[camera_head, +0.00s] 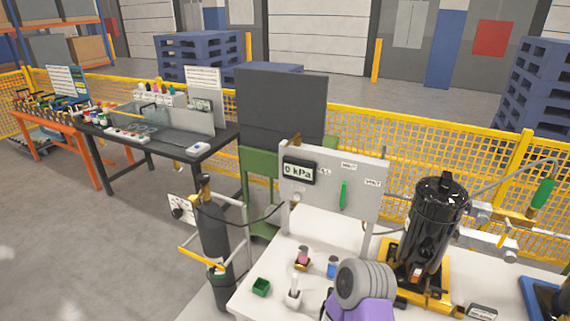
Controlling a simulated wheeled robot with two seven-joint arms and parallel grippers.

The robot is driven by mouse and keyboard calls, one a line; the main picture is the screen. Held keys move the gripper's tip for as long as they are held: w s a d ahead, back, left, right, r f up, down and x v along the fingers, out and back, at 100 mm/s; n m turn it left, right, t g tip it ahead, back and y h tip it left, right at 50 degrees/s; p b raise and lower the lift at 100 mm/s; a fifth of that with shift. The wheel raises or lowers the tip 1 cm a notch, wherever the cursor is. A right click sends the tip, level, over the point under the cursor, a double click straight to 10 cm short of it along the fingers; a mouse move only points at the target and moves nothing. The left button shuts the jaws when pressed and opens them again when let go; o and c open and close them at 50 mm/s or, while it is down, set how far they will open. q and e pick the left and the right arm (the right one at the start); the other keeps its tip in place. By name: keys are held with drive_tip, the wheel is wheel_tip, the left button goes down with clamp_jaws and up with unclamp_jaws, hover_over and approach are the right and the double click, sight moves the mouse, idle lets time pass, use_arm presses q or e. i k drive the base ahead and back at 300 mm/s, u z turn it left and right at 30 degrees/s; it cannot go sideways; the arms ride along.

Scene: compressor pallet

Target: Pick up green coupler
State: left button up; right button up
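A green cylindrical piece (543,193) is at the far right, at the end of a thin grey hose or pipe near a silver and brass fitting (495,213); it may be the green coupler. A second green piece (343,195), slim and upright, is on the front of the grey gauge panel (368,172). I cannot tell for certain which green piece is the coupler.
A gas cylinder (213,235) stands at left. Yellow mesh fence (440,140) runs behind. Floor at left is open.

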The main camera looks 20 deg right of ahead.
sight(542, 194)
drive_tip(key=z, duration=3.95)
drive_tip(key=i, duration=1.3)
drive_tip(key=u, duration=3.1)
